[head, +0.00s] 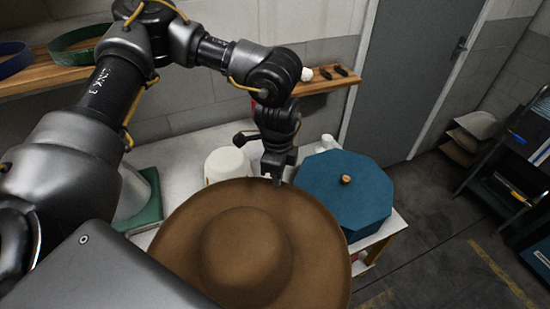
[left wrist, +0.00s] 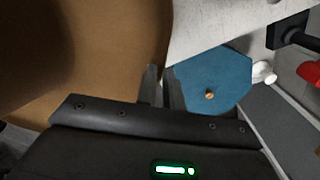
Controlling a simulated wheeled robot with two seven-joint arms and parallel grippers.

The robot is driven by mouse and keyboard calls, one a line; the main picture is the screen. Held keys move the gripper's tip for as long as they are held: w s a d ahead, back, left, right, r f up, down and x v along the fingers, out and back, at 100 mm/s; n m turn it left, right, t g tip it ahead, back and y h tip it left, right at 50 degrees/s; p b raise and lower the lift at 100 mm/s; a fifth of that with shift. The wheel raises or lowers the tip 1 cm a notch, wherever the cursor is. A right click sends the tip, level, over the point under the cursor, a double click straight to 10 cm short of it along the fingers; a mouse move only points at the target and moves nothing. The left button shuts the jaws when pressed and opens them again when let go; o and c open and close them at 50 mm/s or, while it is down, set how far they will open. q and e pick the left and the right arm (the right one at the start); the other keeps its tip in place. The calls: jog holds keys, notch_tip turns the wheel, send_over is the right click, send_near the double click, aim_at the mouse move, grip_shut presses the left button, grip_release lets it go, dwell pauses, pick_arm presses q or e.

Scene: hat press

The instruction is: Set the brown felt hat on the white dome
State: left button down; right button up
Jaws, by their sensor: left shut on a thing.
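The brown felt hat (head: 249,258) is large in the lower middle of the head view, crown up, in front of the white table. My left gripper (head: 278,180) is shut on the hat's far brim edge. In the left wrist view the fingers (left wrist: 161,88) meet at the brim of the hat (left wrist: 115,45). The white dome (head: 227,163) stands on the table just behind the hat, left of my left gripper; its lower part is partly hidden by the brim. My right gripper is not in view.
A blue octagonal block (head: 343,187) with a small knob stands right of the hat; it also shows in the left wrist view (left wrist: 215,80). A green-based piece (head: 149,202) is at the left. A wooden shelf (head: 40,78) runs along the wall. A dark cart (head: 522,165) is far right.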

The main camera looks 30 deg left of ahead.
pick_arm(q)
jog(key=shift+w+a+r+m+p, duration=0.15)
jog(key=shift+r+m+p, duration=0.25)
jog(key=shift+m, duration=0.7)
jog(key=shift+w+a+f+m+p, duration=0.1)
jog(key=shift+w+a+m+p, duration=0.45)
jog(key=shift+m, duration=2.85)
jog(key=shift+w+a+f+m+p, duration=0.1)
jog(key=shift+m+p, duration=0.85)
jog(key=shift+m, duration=2.45)
jog(key=shift+w+a+m+p, duration=0.3)
jog(key=shift+m+p, duration=0.45)
jog(key=shift+m, duration=2.65)
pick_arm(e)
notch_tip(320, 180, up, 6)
pick_arm(q)
jog(key=shift+f, duration=0.1)
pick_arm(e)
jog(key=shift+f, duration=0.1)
